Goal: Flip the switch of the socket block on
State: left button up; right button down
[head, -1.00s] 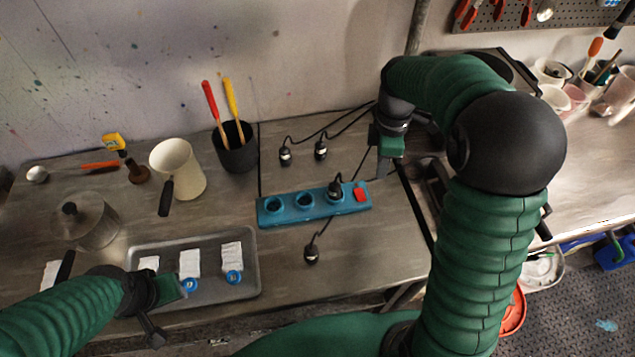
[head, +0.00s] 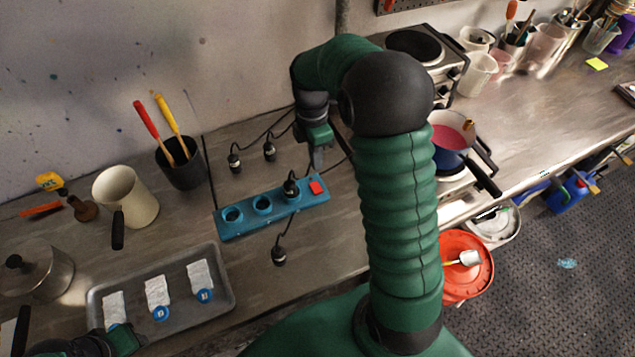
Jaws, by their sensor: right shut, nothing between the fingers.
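The blue socket block (head: 248,223) lies on the bench in the middle of the head view. Its red switch (head: 316,187) is at the block's right end. A black plug (head: 291,188) sits in the socket beside the switch; the other two sockets are empty. My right gripper (head: 317,160) is shut and empty, pointing down just behind the switch in the picture. I cannot tell whether it touches the block. My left gripper (head: 130,342) is partly cut off at the lower left, by the tray, and its jaws are unclear.
Loose black plugs lie behind the block (head: 234,162) and in front of it (head: 279,255), with cables. A metal tray (head: 225,305) with white packets is at the left. A black cup (head: 182,168) and a cream jug (head: 135,195) stand behind. A hotplate with a pot (head: 452,145) is at the right.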

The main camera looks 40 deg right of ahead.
aim_at(318, 191)
jog(key=f, duration=0.6)
jog(key=s+f, duration=0.1)
jog(key=f, duration=0.2)
jog(key=shift+a+p, duration=0.15)
jog(key=shift+p, duration=0.2)
jog(key=shift+s+f, duration=0.1)
jog(key=shift+f, duration=0.15)
jog(key=shift+s+f, duration=0.1)
jog(key=shift+w+r, duration=0.2)
jog(key=shift+w, duration=0.2)
jog(key=shift+w+d+p, duration=0.2)
jog(key=shift+w+p, duration=0.15)
jog(key=shift+w, duration=0.15)
jog(key=shift+s, duration=0.1)
